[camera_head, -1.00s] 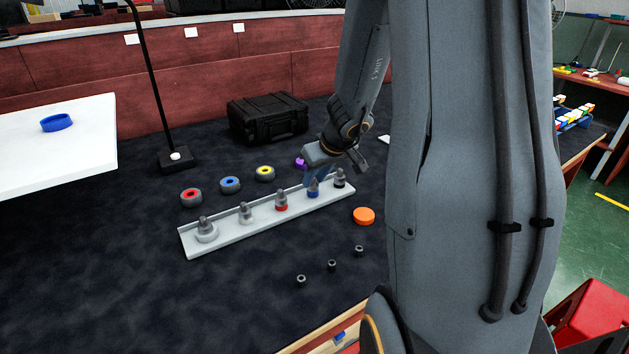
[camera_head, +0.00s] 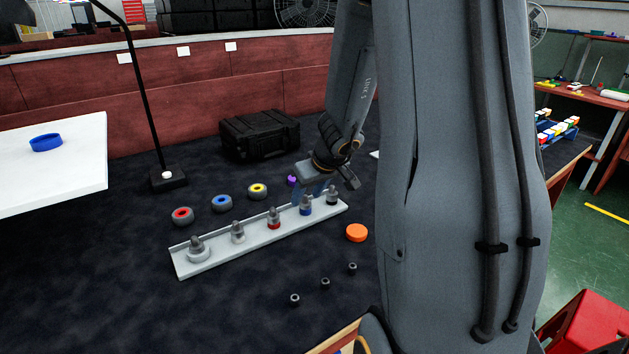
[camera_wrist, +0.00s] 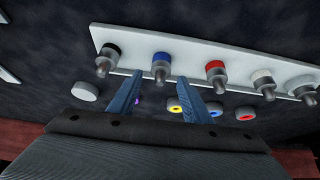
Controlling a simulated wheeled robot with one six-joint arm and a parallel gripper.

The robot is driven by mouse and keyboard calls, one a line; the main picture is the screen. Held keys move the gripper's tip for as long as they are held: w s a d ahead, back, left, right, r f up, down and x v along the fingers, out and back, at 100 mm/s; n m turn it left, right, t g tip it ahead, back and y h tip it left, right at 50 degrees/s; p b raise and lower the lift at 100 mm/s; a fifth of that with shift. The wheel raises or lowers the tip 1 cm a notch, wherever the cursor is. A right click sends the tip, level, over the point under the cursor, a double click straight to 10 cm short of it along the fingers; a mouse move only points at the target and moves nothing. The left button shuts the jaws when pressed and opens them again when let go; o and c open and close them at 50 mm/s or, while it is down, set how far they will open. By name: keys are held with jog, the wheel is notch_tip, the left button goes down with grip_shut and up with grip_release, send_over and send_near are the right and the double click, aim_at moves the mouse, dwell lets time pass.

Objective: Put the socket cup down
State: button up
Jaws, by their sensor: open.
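The blue-ringed socket cup (camera_head: 306,207) stands upright on the pale rail (camera_head: 215,259), between the red-ringed and black-ringed cups. In the wrist view the blue-ringed cup (camera_wrist: 161,64) shows between the fingertips. My gripper (camera_head: 312,192) is open, its two blue fingers apart and pointing down at the rail around this cup. In the wrist view my gripper (camera_wrist: 161,77) has dark space between its fingers and holds nothing. I cannot tell whether a fingertip touches the cup.
Beside it on the rail stand a red-ringed cup (camera_head: 274,219), a black-ringed cup (camera_head: 332,196) and two grey cups. Behind lie red, blue, yellow and purple rings. An orange disc (camera_head: 357,233) and several small dark nuts lie in front. A black case (camera_head: 260,136) stands behind.

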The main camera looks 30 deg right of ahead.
jog(key=p+v, duration=0.3)
jog(key=v, duration=0.9)
jog(key=s+a+f+g, duration=0.2)
jog(key=s+a+g, duration=0.1)
jog(key=s+a, duration=0.5)
jog(key=s+a+f+g, duration=0.2)
jog(key=s+a+g, duration=0.1)
jog(key=s+a, duration=0.5)
jog(key=shift+a+f+m, duration=0.3)
jog(key=shift+a+f, duration=0.05)
jog(key=shift+a, duration=0.5)
